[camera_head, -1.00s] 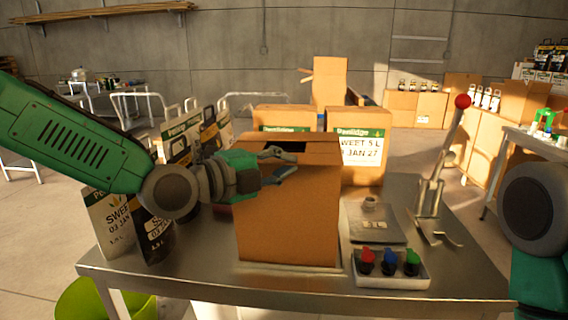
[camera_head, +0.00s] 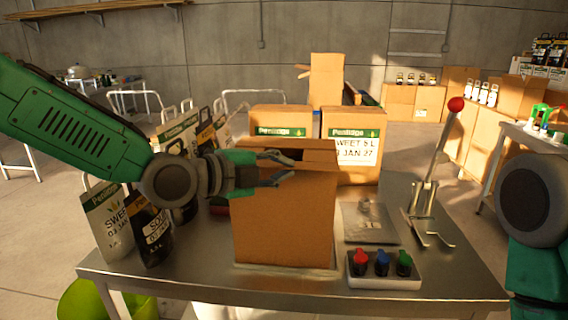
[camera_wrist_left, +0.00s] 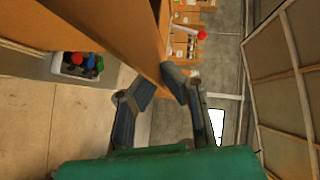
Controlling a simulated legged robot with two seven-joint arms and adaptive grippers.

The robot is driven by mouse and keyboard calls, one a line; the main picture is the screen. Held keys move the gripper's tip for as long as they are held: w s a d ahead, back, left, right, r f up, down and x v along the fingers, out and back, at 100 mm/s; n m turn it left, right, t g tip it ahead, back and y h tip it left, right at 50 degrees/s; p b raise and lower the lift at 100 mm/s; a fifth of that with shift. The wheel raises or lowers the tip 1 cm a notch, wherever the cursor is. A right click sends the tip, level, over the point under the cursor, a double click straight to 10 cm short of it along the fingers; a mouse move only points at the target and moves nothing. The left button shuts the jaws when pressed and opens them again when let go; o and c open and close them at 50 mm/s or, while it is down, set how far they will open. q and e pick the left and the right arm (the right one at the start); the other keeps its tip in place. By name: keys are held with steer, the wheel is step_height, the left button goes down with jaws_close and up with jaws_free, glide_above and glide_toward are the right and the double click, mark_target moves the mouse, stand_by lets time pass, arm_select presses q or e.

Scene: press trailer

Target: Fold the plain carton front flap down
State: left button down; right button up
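The plain carton (camera_head: 285,220) is a tall brown box standing upright on the metal table, with a dark opening at its top. Its upper front edge is partly hidden by my left gripper (camera_head: 283,168), so I cannot tell the front flap's exact angle. My left gripper lies across the carton's top front from the left, fingers apart. In the left wrist view my left gripper (camera_wrist_left: 143,84) has spread fingers, and the brown carton wall (camera_wrist_left: 110,32) reaches close to the fingertips. Contact is unclear. My right gripper is out of view; only my right arm shows at the right edge.
The metal table (camera_head: 205,285) holds pouches (camera_head: 107,222) at left. A white tray (camera_head: 383,280) with red, blue and green knobs, a scale (camera_head: 368,222) and a red-knobbed lever press (camera_head: 428,195) stand at right. Labelled cartons (camera_head: 354,145) are behind.

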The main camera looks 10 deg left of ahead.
arm_select(q)
steer(key=g+p, duration=0.1)
steer(key=p, duration=0.2)
steer(key=r+n+g+y+p, duration=0.1)
steer(key=p, duration=0.1)
steer(key=w+r+n+p, duration=0.1)
steer(key=p, duration=0.2)
steer(key=shift+a+r+g+p, duration=0.25)
steer(key=shift+g+p, duration=0.05)
steer(key=shift+g, duration=0.1)
steer(key=shift+w+n+g+y+p, duration=0.2)
steer(key=shift+n+g+y+p, duration=0.15)
steer(key=shift+p, duration=0.6)
steer(key=c, duration=1.8)
jaws_free()
steer(key=shift+f, duration=0.1)
steer(key=shift+w, duration=0.1)
steer(key=shift+a, duration=0.1)
